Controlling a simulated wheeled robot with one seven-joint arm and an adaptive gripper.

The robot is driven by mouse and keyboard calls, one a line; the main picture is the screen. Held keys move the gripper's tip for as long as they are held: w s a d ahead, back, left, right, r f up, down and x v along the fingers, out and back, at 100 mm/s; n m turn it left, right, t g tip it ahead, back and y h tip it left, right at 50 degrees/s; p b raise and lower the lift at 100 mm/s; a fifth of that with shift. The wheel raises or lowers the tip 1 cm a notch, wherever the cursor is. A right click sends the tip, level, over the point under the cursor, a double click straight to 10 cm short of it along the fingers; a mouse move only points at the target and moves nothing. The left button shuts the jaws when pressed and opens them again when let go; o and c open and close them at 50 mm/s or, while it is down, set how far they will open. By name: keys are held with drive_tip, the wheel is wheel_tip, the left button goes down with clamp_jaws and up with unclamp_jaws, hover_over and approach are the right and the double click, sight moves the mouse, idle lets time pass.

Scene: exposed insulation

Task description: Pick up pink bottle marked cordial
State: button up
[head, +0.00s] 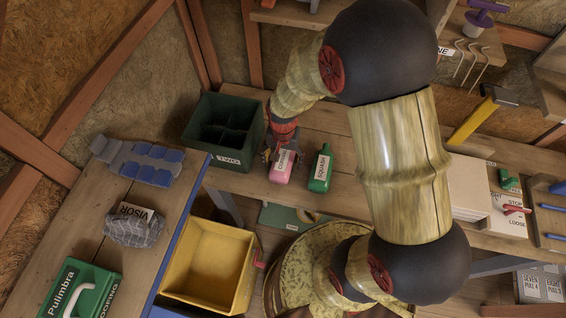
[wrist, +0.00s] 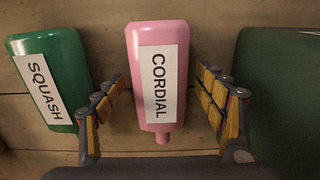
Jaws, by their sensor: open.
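The pink bottle marked cordial (wrist: 158,72) lies on the wooden workbench, its neck toward my gripper in the wrist view. In the head view the pink bottle (head: 281,168) shows just beyond my arm's end, partly covered by the gripper. My gripper (wrist: 160,95) is open, with one finger on each side of the bottle's neck end. A gap shows between each finger and the bottle in the wrist view. In the head view my gripper (head: 279,152) is small, and its fingers are hard to make out.
A green bottle marked squash (wrist: 48,80) lies left of the pink one; it also shows in the head view (head: 320,170). A dark green divided crate (head: 196,150) stands close on the other side. A yellow bin (head: 210,262) stands below the bench (head: 345,190).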

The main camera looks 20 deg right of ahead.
drive_tip(key=shift+r, duration=0.1)
drive_tip(key=shift+c, duration=0.3)
drive_tip(key=c, duration=1)
